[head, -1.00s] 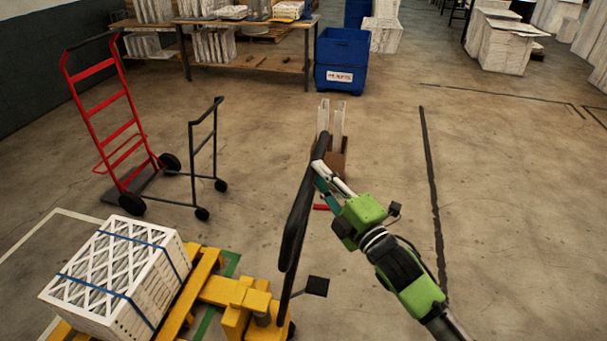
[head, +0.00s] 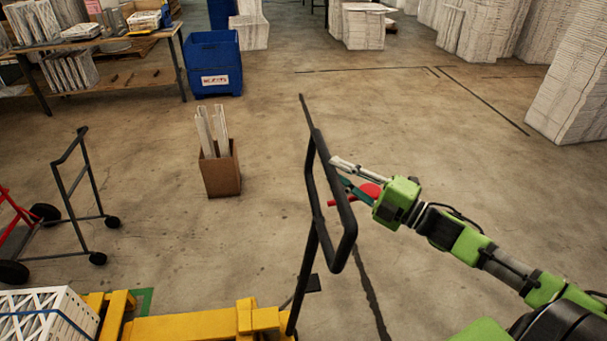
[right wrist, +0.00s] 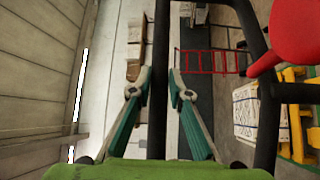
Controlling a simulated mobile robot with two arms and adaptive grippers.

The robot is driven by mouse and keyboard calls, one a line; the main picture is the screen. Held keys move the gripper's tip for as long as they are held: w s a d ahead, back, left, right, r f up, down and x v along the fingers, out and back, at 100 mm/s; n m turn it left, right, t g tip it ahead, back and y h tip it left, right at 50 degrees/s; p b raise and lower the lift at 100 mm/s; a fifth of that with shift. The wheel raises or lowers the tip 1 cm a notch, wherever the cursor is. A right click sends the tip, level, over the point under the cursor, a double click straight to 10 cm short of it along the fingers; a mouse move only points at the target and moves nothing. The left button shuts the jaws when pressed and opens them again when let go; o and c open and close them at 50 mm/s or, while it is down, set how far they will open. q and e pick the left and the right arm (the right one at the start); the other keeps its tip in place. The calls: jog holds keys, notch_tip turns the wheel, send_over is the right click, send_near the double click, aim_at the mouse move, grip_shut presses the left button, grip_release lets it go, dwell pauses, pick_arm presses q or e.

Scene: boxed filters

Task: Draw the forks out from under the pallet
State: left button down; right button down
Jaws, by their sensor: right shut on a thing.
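The pallet jack has a yellow body (head: 258,318) and a tall black loop handle (head: 310,215) in the head view. My right gripper (head: 340,175) is shut on the handle's bar, beside a red part (head: 367,192). The black bar (right wrist: 160,80) runs between its fingers in the right wrist view. A white strapped filter stack (head: 45,315) sits at the lower left on a yellow pallet (head: 118,308), cut off by the frame edge. Yellow jack metal (head: 180,327) spans from pallet to body; the fork tips are hidden. My left gripper is out of view.
A cardboard box (head: 221,175) with upright white pieces stands ahead. A blue bin (head: 213,65) and a workbench (head: 110,42) are behind it. A black trolley frame (head: 75,185) stands left. White stacks (head: 575,90) are at the far right. Floor ahead is open.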

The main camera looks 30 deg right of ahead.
jog(key=s+d+r, duration=0.1)
jog(key=d, duration=0.5)
jog(key=shift+s+t, duration=0.3)
jog(key=shift+s, duration=0.05)
jog(key=shift+a+r, duration=0.1)
jog(key=shift+a, duration=0.05)
jog(key=c, duration=2)
grip_release()
jog(key=shift+w, duration=0.1)
jog(key=shift+o, duration=0.5)
jog(key=shift+w+a+f, duration=0.3)
jog(key=shift+w+a, duration=0.1)
jog(key=shift+a, duration=0.05)
jog(key=v, duration=1.2)
jog(key=shift+r, duration=0.15)
jog(key=shift+d, duration=0.1)
